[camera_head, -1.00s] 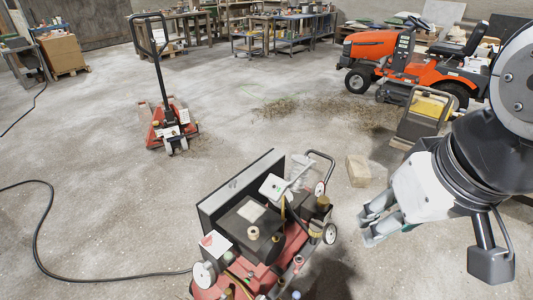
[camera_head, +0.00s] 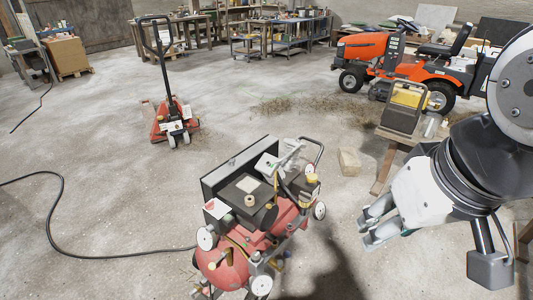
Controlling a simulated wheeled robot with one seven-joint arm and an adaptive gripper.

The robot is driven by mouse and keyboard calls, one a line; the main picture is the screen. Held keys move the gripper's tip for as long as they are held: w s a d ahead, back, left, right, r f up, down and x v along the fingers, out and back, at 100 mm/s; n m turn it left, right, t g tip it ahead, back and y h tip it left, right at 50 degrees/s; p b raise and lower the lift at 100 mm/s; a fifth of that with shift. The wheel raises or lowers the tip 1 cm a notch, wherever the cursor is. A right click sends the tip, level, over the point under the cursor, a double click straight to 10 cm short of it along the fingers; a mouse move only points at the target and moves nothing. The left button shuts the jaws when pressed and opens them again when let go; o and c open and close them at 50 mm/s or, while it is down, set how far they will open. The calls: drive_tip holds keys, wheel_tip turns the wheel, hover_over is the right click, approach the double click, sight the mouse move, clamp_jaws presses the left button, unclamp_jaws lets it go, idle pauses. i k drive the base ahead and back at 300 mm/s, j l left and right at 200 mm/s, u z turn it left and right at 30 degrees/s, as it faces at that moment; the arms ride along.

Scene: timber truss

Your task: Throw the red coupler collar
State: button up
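A red air compressor (camera_head: 222,266) stands on the floor at the bottom middle, with a black box-like top, white wheels or dials and brass-coloured fittings. I cannot make out the red coupler collar among its small fittings. My gripper (camera_head: 368,226) is to the right of the compressor, pointing left, with clear floor between them. Its two grey fingers are apart with nothing visible between them. Nothing on the compressor is touched by my gripper.
A black hose (camera_head: 62,222) curves across the floor at left. A red pallet jack (camera_head: 172,120) stands behind. A tan block (camera_head: 349,161) lies on the floor, near a yellow-and-grey unit (camera_head: 403,108) on a wooden stand. An orange mower (camera_head: 410,70) is at back right.

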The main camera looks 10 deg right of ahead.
sight(286, 235)
drive_tip(key=i+j+z, duration=0.25)
drive_tip(key=j, duration=0.3)
drive_tip(key=i+j+z, duration=0.25)
drive_tip(key=j, duration=0.4)
drive_tip(key=k+l+u, duration=0.2)
drive_tip(key=l, duration=0.25)
drive_tip(key=k, duration=0.05)
